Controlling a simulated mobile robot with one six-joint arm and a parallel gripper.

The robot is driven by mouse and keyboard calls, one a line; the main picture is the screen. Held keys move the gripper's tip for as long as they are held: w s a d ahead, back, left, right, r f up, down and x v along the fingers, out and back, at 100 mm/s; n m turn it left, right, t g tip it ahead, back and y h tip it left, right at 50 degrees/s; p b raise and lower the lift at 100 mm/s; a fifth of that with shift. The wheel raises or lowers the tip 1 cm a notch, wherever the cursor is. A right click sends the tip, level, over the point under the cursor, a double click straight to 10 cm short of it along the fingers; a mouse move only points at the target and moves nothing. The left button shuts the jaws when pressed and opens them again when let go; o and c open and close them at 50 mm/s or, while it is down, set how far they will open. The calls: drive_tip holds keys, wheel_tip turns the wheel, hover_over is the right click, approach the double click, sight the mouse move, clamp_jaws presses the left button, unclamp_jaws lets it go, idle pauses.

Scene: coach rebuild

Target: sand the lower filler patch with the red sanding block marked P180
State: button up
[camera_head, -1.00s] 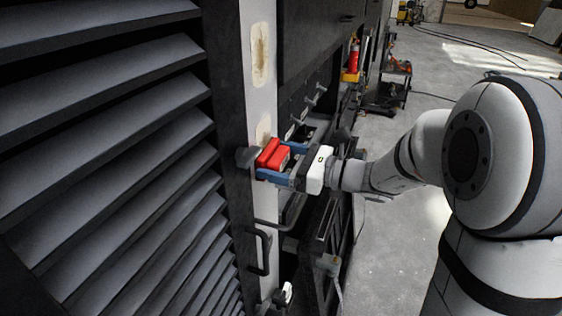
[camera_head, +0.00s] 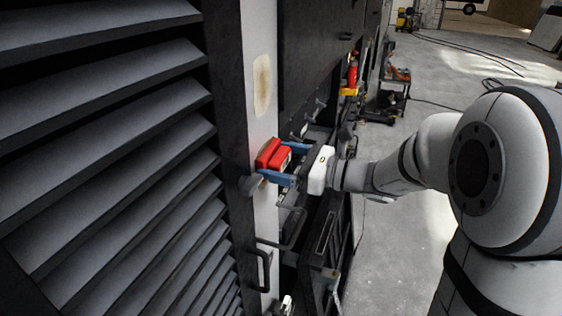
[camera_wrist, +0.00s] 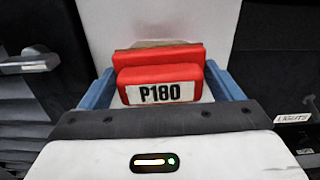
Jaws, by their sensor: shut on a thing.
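The red sanding block (camera_head: 268,154) is held between the blue fingers of my gripper (camera_head: 279,160), in front of the pale upright panel (camera_head: 262,122). In the wrist view the block (camera_wrist: 160,75) shows its P180 label, with a blue finger of my gripper (camera_wrist: 160,90) on each side. Its far face is towards the panel; I cannot tell whether it touches. The upper filler patch (camera_head: 262,85) is a tan oval higher on the panel. The lower patch is mostly hidden behind the block; a pale tan edge (camera_wrist: 165,43) shows just above the block in the wrist view.
Dark louvres (camera_head: 110,150) fill the left. A dark door handle (camera_head: 264,268) and another handle stand out below the gripper. A lever handle (camera_wrist: 30,62) is left of the panel in the wrist view. A cart (camera_head: 385,100) stands farther back; the floor at right is open.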

sight(265, 186)
drive_tip(key=shift+r+p, duration=1.05)
drive_tip(key=shift+r, duration=0.65)
drive_tip(key=shift+f+b, duration=4.5)
drive_tip(key=shift+f, duration=1.2)
drive_tip(key=shift+r, duration=0.1)
drive_tip(key=shift+s+d, duration=0.15)
drive_tip(key=shift+d, duration=0.4)
drive_tip(key=shift+v, duration=2.45)
drive_tip(key=shift+p, duration=0.3)
drive_tip(key=v, duration=0.3)
